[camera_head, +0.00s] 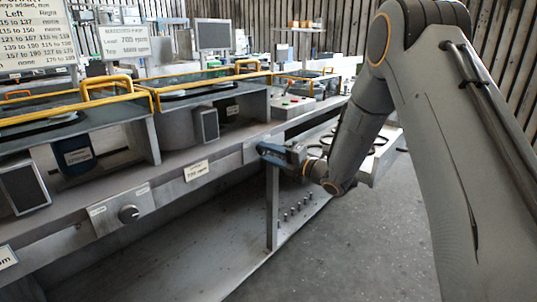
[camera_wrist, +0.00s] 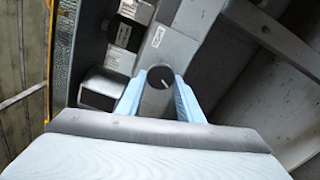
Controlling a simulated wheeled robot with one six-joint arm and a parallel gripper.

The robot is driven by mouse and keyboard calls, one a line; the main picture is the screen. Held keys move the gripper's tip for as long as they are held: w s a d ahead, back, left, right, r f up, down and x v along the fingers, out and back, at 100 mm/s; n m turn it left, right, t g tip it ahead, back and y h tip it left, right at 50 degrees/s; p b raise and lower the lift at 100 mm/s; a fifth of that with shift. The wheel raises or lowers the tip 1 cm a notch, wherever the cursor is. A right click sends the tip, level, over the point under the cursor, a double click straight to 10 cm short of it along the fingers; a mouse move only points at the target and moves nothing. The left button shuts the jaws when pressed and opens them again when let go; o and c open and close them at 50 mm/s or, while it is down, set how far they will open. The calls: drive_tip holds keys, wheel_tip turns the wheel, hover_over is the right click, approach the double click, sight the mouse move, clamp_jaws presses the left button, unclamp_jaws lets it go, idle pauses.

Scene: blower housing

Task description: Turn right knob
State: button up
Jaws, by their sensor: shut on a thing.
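The right knob (camera_wrist: 160,77) shows in the wrist view as a round dark knob with a light pointer mark, on a grey panel. My gripper (camera_wrist: 159,84) has its two light-blue fingers on either side of the knob, shut on it. In the head view my gripper (camera_head: 268,150) reaches the front panel of the bench from the right, and the right knob is hidden behind it.
A label reading about 770 rpm (camera_head: 196,171) is on the bench front. Yellow-railed housings (camera_head: 200,80) sit on the bench. The grey floor (camera_head: 330,245) below is open.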

drive_tip(key=o, duration=1.1)
drive_tip(key=shift+s+f, duration=0.1)
drive_tip(key=shift+c, duration=0.2)
drive_tip(key=v, duration=0.7)
drive_tip(key=shift+s+d, duration=0.25)
drive_tip(key=shift+d, duration=0.05)
